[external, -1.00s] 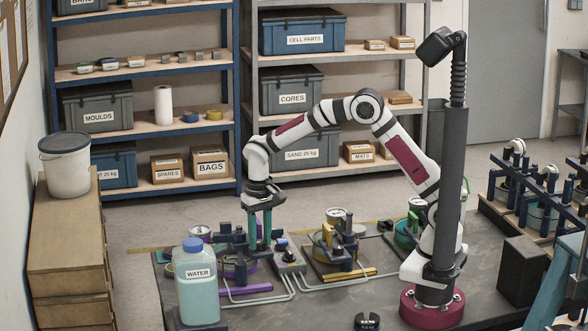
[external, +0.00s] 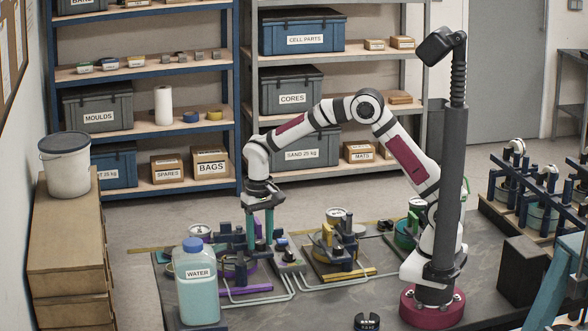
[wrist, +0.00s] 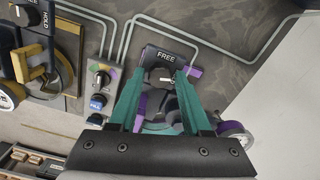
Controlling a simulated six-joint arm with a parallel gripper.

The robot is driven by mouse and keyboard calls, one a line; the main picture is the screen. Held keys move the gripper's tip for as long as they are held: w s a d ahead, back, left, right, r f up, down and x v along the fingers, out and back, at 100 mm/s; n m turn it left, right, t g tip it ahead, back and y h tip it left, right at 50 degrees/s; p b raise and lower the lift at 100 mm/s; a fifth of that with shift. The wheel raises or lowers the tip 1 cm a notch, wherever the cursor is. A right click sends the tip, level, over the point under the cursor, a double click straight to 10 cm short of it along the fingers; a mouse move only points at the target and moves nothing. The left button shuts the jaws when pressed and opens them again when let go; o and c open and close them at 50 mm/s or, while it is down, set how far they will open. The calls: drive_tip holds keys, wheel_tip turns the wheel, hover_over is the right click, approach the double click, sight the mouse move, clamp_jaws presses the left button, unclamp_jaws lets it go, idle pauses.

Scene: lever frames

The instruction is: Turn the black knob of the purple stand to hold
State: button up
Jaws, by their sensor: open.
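The purple stand (external: 231,271) is on the dark table behind the water bottle, with dark upright posts around it. In the wrist view its purple parts (wrist: 195,72) show beside and between my fingers. A dark plate marked FREE (wrist: 167,57) lies just beyond my fingertips. A black knob (wrist: 165,79) with a pale pointer line appears between the fingertips; how far it is turned is hard to read. No HOLD mark of this stand is visible. My gripper (external: 260,243) points down over the stand, its teal fingers apart and also seen in the wrist view (wrist: 160,74).
A valve box with a dial (wrist: 102,78) and a blue FILL button (wrist: 97,102) stands close left of my fingers in the wrist view. The yellow stand (external: 325,258) is to the right. The water bottle (external: 197,285) is in front. Pale pipes run along the table.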

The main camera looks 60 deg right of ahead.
sight(261, 241)
wheel_tip(261, 241, up, 16)
drive_tip(key=shift+f, duration=0.15)
idle(0.3)
